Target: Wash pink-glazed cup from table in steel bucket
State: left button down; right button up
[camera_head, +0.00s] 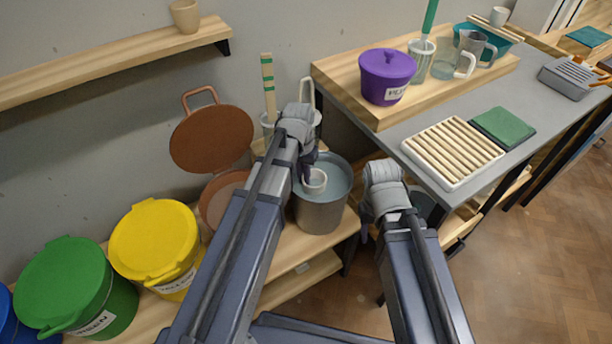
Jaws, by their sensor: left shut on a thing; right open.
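The steel bucket (322,218), grey and filled with water, stands on the low wooden bench in the middle. My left gripper (309,168) reaches down over the bucket from the left and is shut on a small pale cup (316,184). The cup is at the bucket's mouth, inside the rim near its left side. Its glaze colour is hard to tell, and whether it touches the water is unclear. My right gripper (366,232) is open and empty, pointing down right of the bucket by the table's edge; its fingertips are mostly hidden.
Green (75,285) and yellow (154,245) lidded buckets stand left on the bench. A brown lid (211,138) is behind the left arm. The grey table (415,130) at right holds a slatted rack (452,152), a green pad (503,128) and a purple lidded pot (387,77).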

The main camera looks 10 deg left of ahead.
pick_arm(q)
jog(key=shift+d, duration=0.1)
jog(key=shift+w+d, duration=0.65)
jog(key=shift+w, duration=0.05)
jog(key=shift+s+a, duration=0.15)
jog(key=shift+s+a, duration=0.55)
jog(key=shift+a, duration=0.05)
jog(key=shift+w+d, duration=0.1)
dwell(0.3)
jog(key=shift+w+d, duration=0.6)
jog(key=shift+d, duration=0.05)
notch_tip(320, 180, up, 6)
jog(key=p, duration=0.6)
jog(key=shift+r, duration=0.2)
dwell(2.3)
